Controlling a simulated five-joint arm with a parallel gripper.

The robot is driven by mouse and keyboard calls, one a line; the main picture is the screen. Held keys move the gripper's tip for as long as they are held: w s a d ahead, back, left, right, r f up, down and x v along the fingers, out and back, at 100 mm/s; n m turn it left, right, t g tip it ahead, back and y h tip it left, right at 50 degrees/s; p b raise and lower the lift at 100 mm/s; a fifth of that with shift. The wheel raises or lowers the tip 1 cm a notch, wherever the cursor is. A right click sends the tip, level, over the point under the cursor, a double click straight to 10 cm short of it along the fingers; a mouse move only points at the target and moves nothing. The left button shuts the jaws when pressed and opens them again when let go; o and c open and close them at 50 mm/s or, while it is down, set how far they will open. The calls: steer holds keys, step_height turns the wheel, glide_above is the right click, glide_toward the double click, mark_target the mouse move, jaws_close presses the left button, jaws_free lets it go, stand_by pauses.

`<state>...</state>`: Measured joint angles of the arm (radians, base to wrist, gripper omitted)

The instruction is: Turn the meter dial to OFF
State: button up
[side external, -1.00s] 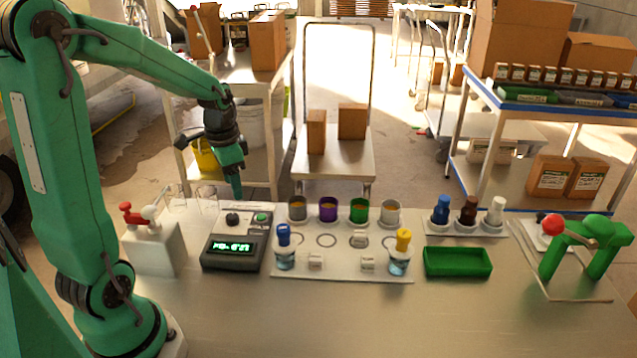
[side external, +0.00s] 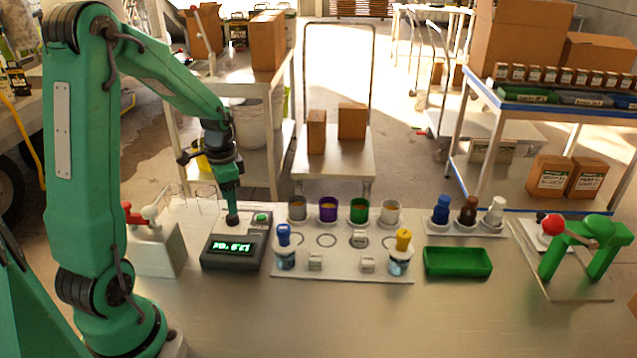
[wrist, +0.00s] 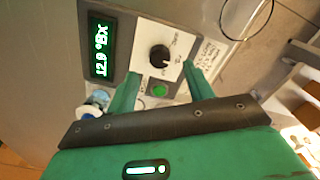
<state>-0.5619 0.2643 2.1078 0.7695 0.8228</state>
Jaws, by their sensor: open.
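The meter (side external: 222,266) is a dark grey box with a lit green display, on the bench in front of my arm. Its black dial (wrist: 160,58) sits on a light panel with small labels that I cannot read clearly. In the wrist view the display (wrist: 101,46) shows a number followed by °Bx. My gripper (side external: 231,214) points down over the dial, largely hiding it in the side view. In the wrist view my gripper (wrist: 160,74) is open, one finger on each side, with the dial between and slightly beyond the tips. I see no clear contact.
A green button (wrist: 159,90) is close to the dial, between the fingers. A white block with red and white levers (side external: 152,245) stands left of the meter. A plate with cups and vials (side external: 342,271) is right of it. The front of the bench is clear.

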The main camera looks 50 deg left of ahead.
mark_target(232, 219)
steer(key=shift+f, duration=2.4)
steer(key=c, duration=1)
steer(key=shift+n, duration=0.4)
steer(key=n, duration=1.1)
